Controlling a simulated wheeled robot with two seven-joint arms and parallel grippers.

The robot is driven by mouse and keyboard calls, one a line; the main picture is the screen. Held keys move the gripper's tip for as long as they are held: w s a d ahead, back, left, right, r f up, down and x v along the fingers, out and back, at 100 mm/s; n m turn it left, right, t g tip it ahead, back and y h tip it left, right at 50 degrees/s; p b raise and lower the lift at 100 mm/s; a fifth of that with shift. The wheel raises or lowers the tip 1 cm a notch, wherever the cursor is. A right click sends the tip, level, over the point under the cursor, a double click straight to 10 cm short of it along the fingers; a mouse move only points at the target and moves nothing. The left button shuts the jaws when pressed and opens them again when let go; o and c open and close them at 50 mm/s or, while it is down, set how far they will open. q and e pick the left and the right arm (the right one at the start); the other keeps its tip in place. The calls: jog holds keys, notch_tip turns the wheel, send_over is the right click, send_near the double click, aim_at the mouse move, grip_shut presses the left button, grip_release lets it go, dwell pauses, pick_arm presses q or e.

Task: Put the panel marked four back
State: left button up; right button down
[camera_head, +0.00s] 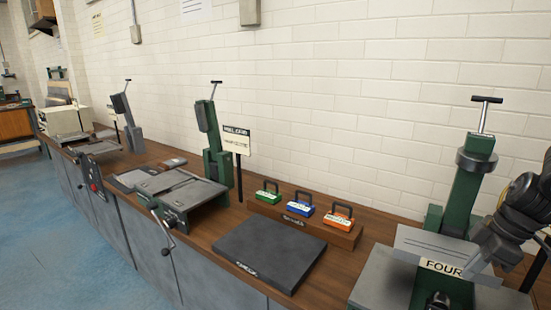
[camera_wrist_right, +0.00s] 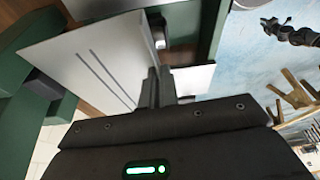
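The panel marked FOUR (camera_head: 441,267) is a light grey plate with dark lines on its face and a white label along its front edge. In the head view it is in front of the green column of the right-hand machine (camera_head: 467,190), slightly tilted. I cannot tell whether it rests on the machine. My right gripper (camera_head: 487,254) is at the panel's right end. In the right wrist view, the fingers of my right gripper (camera_wrist_right: 162,88) are closed together on the edge of the panel (camera_wrist_right: 85,65). My left gripper is not in view.
Left of the machine, a dark flat plate (camera_head: 268,250) lies on the wooden bench. Behind it a wooden block (camera_head: 310,228) holds green, blue and orange handled blocks. Another green machine (camera_head: 215,150) and a sign (camera_head: 237,141) stand farther left. A white brick wall (camera_head: 350,100) closes the back.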

jog(key=shift+r+p, duration=0.8)
jog(key=shift+r, duration=0.85)
